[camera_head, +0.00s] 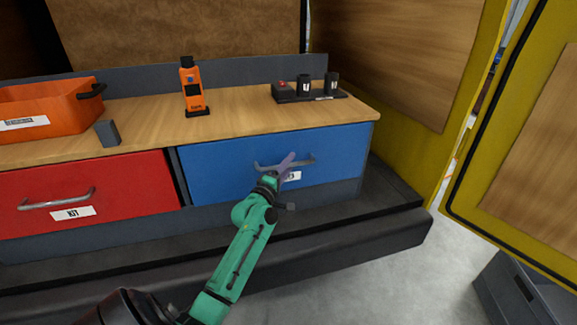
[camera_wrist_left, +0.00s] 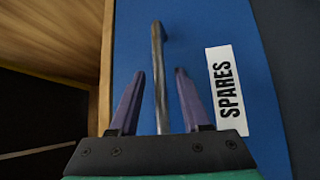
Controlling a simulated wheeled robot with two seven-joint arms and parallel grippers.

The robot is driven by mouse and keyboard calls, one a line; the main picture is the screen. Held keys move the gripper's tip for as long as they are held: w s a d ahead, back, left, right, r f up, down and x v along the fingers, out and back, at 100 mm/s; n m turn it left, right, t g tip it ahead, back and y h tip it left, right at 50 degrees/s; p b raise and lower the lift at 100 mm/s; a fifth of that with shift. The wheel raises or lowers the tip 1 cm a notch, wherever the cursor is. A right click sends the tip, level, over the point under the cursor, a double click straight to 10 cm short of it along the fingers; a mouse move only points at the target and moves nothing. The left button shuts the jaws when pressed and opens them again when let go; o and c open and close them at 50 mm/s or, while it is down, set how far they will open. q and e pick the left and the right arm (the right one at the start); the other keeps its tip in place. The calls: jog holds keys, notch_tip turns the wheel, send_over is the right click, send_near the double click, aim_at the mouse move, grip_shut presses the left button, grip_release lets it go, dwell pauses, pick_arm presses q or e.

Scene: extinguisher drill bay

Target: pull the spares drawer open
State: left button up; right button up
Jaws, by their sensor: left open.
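The spares drawer (camera_head: 222,168) is the blue front under the wooden worktop in the head view, and it is shut. Its metal bar handle (camera_head: 304,161) is partly hidden by my left gripper (camera_head: 286,165). In the left wrist view the blue front (camera_wrist_left: 225,25) carries a white SPARES label (camera_wrist_left: 226,90). There my left gripper (camera_wrist_left: 159,75) is open, with one purple finger on each side of the handle (camera_wrist_left: 157,45) and visible gaps to the bar. The handle's lower end is hidden behind the gripper. My right gripper is not in view.
A red drawer (camera_head: 130,185) with its own handle is to the left. The worktop (camera_head: 240,115) holds an orange bin (camera_head: 60,108), an orange device (camera_head: 191,88), a small grey block (camera_head: 108,133) and a black tray (camera_head: 300,98). A yellow door (camera_head: 470,165) stands at right.

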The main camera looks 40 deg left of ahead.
pick_arm(q)
grip_shut()
jog(key=shift+f, duration=0.1)
dwell(1.2)
